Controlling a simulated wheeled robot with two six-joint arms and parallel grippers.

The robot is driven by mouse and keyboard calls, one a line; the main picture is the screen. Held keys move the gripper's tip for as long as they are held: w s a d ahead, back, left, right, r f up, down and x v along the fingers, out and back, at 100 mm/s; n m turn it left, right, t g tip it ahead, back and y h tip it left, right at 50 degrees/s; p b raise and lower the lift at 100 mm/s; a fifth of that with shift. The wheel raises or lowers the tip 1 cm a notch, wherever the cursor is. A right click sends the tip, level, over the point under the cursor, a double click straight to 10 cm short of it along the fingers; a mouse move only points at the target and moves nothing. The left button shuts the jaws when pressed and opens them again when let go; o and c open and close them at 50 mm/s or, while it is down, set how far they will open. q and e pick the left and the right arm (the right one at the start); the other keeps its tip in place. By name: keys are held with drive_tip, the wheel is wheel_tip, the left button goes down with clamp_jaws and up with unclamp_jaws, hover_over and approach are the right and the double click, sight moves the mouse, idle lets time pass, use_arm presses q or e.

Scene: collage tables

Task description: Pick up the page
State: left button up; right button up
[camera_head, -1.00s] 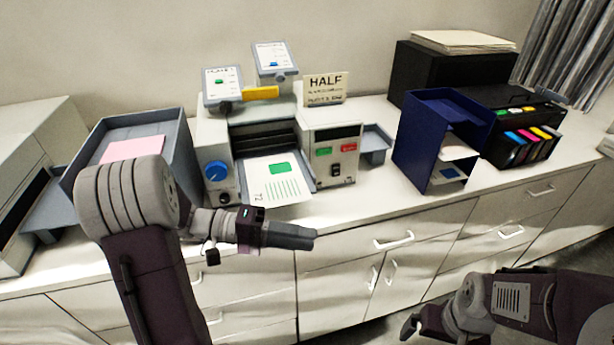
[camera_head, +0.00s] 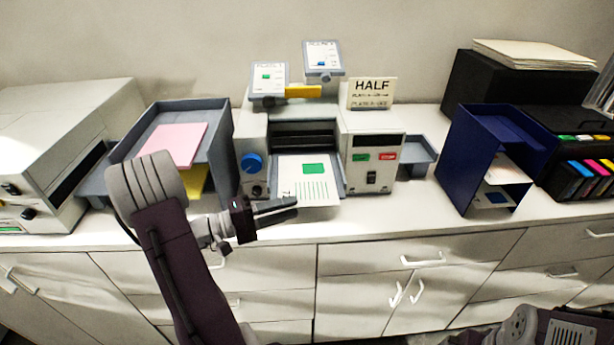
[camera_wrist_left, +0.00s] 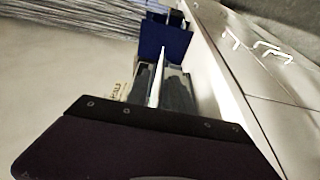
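The page (camera_head: 313,187), white with a green block and green lines, sticks out of the front slot of the grey printing machine (camera_head: 372,150). My left gripper (camera_head: 292,208) is at the page's front left edge, its fingers pointing right, covering a bit of that corner. In the left wrist view the two dark fingers (camera_wrist_left: 160,92) stand apart, and a thin white edge, seemingly the page edge-on, runs between them. I cannot see clear contact on both sides. My right gripper is out of view; only part of my right arm shows at the bottom right.
A grey tray (camera_head: 223,140) with a pink sheet (camera_head: 174,144) stands left of the machine. A dark blue shelf unit (camera_head: 462,150) and ink cartridges (camera_head: 590,172) stand right. A HALF sign (camera_head: 372,93) sits on top. The counter front (camera_head: 420,217) is fairly clear.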

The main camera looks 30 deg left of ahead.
sight(307, 205)
use_arm(q)
drive_tip(key=x, duration=0.1)
drive_tip(key=p+x, duration=0.1)
drive_tip(key=x, duration=0.1)
drive_tip(key=p+x, duration=0.1)
drive_tip(key=x, duration=0.1)
drive_tip(key=shift+s+d, duration=0.3)
drive_tip(key=shift+w, duration=0.15)
drive_tip(key=shift+a, duration=0.15)
clamp_jaws()
